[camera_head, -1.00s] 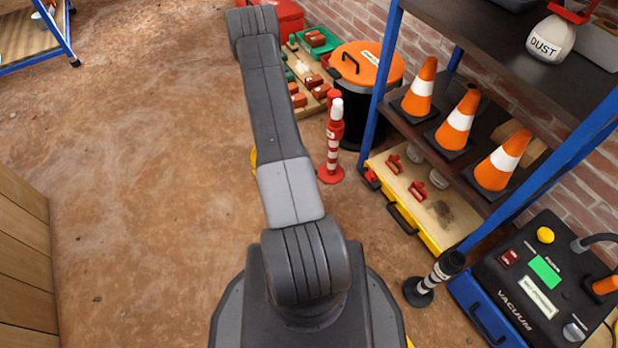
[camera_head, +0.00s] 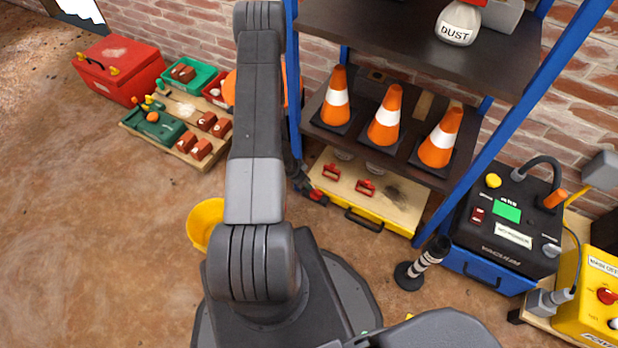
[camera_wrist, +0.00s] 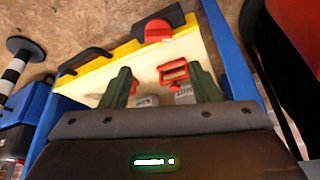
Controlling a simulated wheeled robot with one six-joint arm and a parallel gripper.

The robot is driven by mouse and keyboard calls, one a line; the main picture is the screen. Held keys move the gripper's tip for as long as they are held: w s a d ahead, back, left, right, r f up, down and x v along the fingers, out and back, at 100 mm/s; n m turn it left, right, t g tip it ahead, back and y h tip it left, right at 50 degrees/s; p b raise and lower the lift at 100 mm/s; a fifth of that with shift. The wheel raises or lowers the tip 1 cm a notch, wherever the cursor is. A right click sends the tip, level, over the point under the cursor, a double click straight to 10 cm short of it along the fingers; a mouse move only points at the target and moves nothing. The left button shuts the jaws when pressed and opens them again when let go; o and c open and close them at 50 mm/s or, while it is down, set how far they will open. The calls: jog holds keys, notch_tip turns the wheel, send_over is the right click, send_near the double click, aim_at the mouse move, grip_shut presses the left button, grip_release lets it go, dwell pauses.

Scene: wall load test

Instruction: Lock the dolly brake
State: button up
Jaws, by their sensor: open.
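A low dolly with a pale wooden top and yellow edge (camera_head: 400,228) stands under the shelf. It has a black handle and red fittings on its top. A red pedal-like part on a black block (camera_head: 318,195), possibly the brake, is at its left front corner. In the wrist view, this red part (camera_wrist: 158,30) shows at the dolly's yellow edge (camera_wrist: 100,70). My gripper (camera_wrist: 163,86) is open, its green fingers apart over the wooden top. A red frame (camera_wrist: 174,70) and grey labelled blocks show between the fingers. Contact cannot be told.
A blue shelf post (camera_head: 293,80) stands close by my arm. Traffic cones (camera_head: 386,118) stand on the shelf above the dolly.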

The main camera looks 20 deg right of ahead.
aim_at(316, 190)
jog(key=shift+m, duration=0.3)
jog(key=b+x, duration=0.1)
jog(key=x, duration=0.3)
jog(key=b+x, duration=0.2)
jog(key=x, duration=0.3)
jog(key=b+x, duration=0.1)
jog(key=x, duration=0.4)
jog(key=shift+s+d, duration=0.15)
jog(key=shift+d, duration=0.15)
jog(key=shift+r, duration=0.1)
jog(key=shift+c, duration=0.5)
jog(key=c, duration=0.6)
